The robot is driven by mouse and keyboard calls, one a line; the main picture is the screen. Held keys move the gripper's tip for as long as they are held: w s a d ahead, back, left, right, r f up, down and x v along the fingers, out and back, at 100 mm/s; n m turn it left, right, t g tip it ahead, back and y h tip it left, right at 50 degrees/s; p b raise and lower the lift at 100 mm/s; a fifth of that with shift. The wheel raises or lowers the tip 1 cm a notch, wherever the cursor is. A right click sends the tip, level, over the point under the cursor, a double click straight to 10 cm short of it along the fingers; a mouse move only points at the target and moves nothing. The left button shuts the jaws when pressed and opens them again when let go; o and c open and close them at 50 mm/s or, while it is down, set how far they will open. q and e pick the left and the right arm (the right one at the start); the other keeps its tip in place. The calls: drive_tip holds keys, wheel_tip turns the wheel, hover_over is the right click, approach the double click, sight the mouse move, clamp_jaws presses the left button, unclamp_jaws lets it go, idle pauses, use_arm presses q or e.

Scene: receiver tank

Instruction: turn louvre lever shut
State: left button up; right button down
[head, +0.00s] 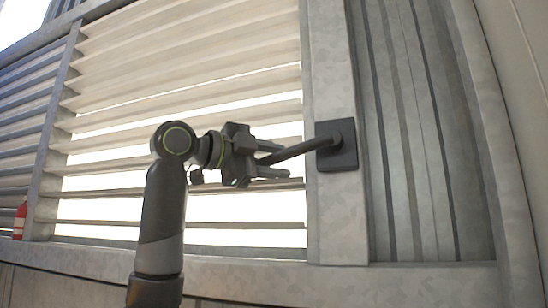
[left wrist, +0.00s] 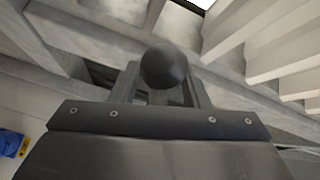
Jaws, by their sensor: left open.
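The louvre lever (head: 300,149) is a dark rod on a dark square plate (head: 348,158), which is fixed to a pale post. The lever points left and slightly down from its hub. The louvre slats (head: 190,72) are pale, with bright gaps between the lower ones. My left gripper (head: 284,160) is open, and its fingers appear to lie on either side of the lever's free end. In the left wrist view, a dark round knob (left wrist: 163,66) shows in front of the gripper fingers (left wrist: 162,92). Whether the fingers touch the lever cannot be told. My right gripper is not in view.
A ribbed metal wall (head: 412,130) stands right of the post. A pale ledge (head: 420,277) runs below the louvre. A small red object (head: 20,221) stands at the far left. A blue object (left wrist: 12,143) shows at the wrist view's left edge.

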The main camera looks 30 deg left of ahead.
use_arm(q)
drive_tip(key=shift+c, duration=0.3)
clamp_jaws()
drive_tip(key=shift+d+f+n+t+b, duration=0.15)
drive_tip(key=shift+f+n+t+b, duration=0.15)
drive_tip(key=shift+f+b, duration=0.5)
drive_tip(key=w+d+f+n+t+y+b, duration=0.1)
drive_tip(key=d+f+n+t+y+b, duration=0.1)
drive_tip(key=d+f+n+t+b, duration=0.4)
drive_tip(key=shift+w+f+n+b, duration=0.15)
drive_tip(key=shift+w+n+b, duration=0.1)
drive_tip(key=shift+n+b, duration=2)
drive_tip(key=shift+d, duration=0.1)
